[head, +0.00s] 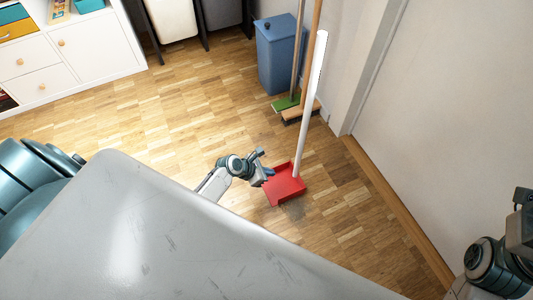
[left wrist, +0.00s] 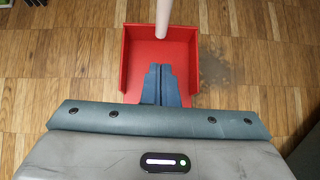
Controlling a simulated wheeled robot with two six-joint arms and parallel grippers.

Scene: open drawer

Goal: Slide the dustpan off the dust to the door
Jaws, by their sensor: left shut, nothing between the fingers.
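The red dustpan (head: 284,188) with a long white handle (head: 312,105) stands on the wood floor. A grey dust patch (head: 295,209) shows at its lower edge in the head view. In the left wrist view the dust (left wrist: 217,60) lies just right of the pan (left wrist: 133,55), and part of it may be hidden under the pan. My left gripper (head: 268,172) is at the pan's left side. In the left wrist view its shut, empty fingers (left wrist: 160,75) overlap the pan's near edge; contact is unclear. The white door (head: 455,110) is at right.
A blue bin (head: 281,55) stands at the back wall, beside a green broom head (head: 286,103) and a wooden-handled broom (head: 301,112). White cabinets (head: 70,50) are at upper left. My right arm shows at the lower right edge, fingertips unclear. Floor between pan and door threshold (head: 398,215) is clear.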

